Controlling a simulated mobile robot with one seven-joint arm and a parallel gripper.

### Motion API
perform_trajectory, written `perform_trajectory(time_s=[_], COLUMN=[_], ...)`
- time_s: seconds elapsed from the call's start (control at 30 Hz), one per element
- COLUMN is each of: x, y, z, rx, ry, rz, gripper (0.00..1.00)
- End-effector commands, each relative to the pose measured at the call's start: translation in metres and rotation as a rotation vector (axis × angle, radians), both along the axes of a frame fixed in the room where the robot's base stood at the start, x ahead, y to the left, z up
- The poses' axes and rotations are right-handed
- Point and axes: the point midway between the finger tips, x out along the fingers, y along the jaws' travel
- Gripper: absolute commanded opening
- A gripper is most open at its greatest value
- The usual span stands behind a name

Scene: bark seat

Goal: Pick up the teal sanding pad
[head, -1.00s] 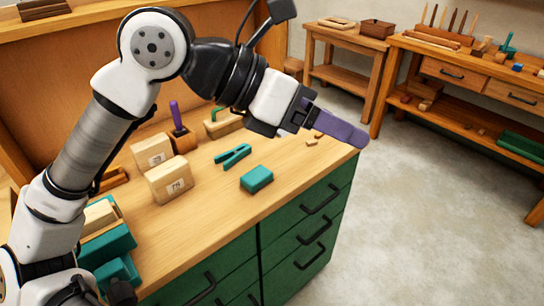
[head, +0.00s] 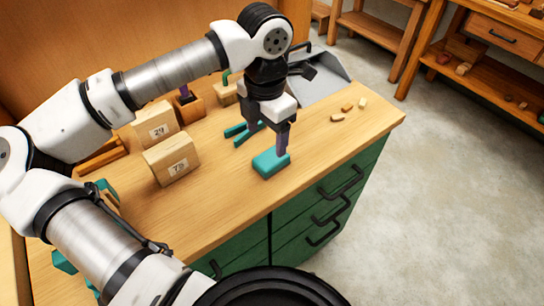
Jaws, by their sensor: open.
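The teal sanding pad (head: 268,166) lies on the wooden bench top near its front edge. My gripper (head: 281,150) points down over it, with its purple fingers at the pad's back right part. The fingers hide a little of the pad, and I cannot tell whether they touch it. The jaws are open.
A teal clamp (head: 240,131) lies just behind the pad. Wooden blocks marked 29 (head: 156,123) and 75 (head: 172,159) stand to the left. Small wooden bits (head: 346,108) and a grey dustpan (head: 318,82) lie to the right and behind. Bare bench top lies right of the pad.

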Motion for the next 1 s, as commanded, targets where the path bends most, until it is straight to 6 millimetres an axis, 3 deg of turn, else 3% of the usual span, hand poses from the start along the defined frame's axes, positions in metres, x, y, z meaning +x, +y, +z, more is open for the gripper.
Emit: perform_trajectory(time_s=[0.33, 0.6, 0.87, 1.0], x=[-0.002, -0.003, -0.003, -0.003], y=[-0.005, -0.010, -0.010, -0.010], z=[-0.030, -0.067, -0.071, -0.071], rx=[-0.003, -0.004, -0.002, -0.002], ry=[0.002, 0.000, -0.002, -0.002], rz=[-0.003, -0.001, -0.001, 0.000], gripper=[0.71, 0.71, 0.71, 0.55])
